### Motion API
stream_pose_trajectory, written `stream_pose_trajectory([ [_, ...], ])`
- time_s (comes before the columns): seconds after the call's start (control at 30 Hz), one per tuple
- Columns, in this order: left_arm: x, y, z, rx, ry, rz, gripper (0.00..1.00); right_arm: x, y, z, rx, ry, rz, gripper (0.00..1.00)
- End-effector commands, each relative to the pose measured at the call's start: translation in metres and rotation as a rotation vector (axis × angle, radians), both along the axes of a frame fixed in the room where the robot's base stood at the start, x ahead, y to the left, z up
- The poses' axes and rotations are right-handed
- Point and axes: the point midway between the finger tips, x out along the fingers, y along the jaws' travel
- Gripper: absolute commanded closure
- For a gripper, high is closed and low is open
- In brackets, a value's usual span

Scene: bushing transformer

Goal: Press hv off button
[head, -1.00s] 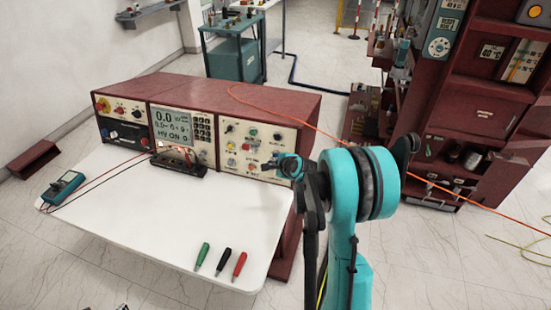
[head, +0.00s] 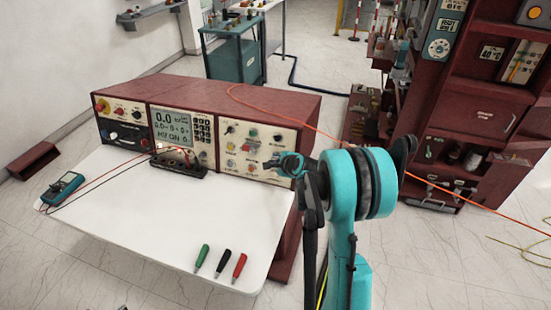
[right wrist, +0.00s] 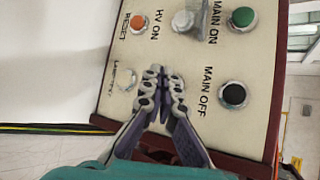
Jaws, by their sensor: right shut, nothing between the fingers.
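The control panel (head: 255,150) is the right section of the red console front, with several buttons and knobs. In the right wrist view its labels read RESET, HV ON, MAIN ON and MAIN OFF. An orange button (right wrist: 138,23), a grey knob (right wrist: 188,20), a green button (right wrist: 242,17) and a black button (right wrist: 233,95) show there. No HV OFF label is readable; my fingers cover part of the panel. My right gripper (head: 273,163) is shut and empty, its fingertips (right wrist: 161,77) close in front of the panel; contact cannot be told. My left gripper is not recognizable.
The console's display (head: 171,126) seems to read HV ON. A white tabletop (head: 150,220) holds a black terminal block (head: 180,165), a teal meter (head: 63,186) and three screwdriver-like tools (head: 218,262). A red shelf unit (head: 480,110) stands right.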

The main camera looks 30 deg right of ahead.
Motion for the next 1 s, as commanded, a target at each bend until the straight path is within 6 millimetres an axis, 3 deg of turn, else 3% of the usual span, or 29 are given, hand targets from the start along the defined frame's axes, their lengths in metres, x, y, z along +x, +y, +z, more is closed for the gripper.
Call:
stream_pose_trajectory([
  [1.0,0.0000,0.0000,-0.0032,0.000,0.000,0.000,0.60,0.0052,-0.0064,-0.0020,0.000,0.000,0.000,1.00],
])
